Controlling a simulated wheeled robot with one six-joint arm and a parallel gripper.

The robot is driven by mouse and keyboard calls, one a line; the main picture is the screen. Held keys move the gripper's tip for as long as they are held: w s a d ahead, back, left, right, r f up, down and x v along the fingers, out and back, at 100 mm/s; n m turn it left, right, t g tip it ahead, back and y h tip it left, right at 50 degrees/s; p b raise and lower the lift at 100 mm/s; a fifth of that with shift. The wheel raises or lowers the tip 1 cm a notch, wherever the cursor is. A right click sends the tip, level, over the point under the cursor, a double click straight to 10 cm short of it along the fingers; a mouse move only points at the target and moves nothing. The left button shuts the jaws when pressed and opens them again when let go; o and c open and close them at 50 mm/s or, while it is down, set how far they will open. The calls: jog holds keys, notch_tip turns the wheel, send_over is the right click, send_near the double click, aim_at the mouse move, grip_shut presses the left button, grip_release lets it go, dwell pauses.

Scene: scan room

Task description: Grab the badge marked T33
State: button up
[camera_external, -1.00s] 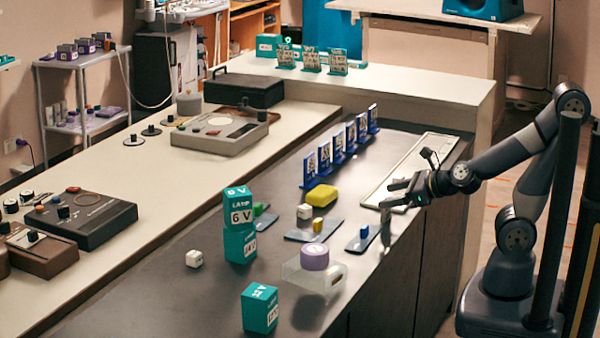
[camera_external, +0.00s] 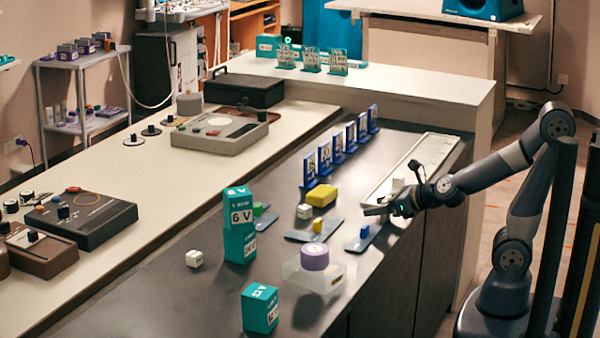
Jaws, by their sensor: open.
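A row of several blue stands with white marked faces (camera_external: 338,145) runs along the middle of the dark counter. Three teal-based white marked cards (camera_external: 311,60) stand on the pale ledge at the back. The marks on all of these are too small to read, so I cannot tell which one is T33. My gripper (camera_external: 373,207) is open and empty above the counter's right side. It points left, near the small blue block on a grey plate (camera_external: 363,236) and to the right of the yellow block (camera_external: 321,196).
Stacked teal lamp boxes (camera_external: 239,225), another teal box (camera_external: 260,308) and a clear tray with a purple roll (camera_external: 315,270) stand toward the front. A long pale tray (camera_external: 425,160) lies right of the blue stands. The counter's front left is mostly clear.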

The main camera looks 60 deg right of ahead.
jog(key=shift+c, duration=0.6)
jog(key=c, duration=0.9)
jog(key=shift+c, duration=0.2)
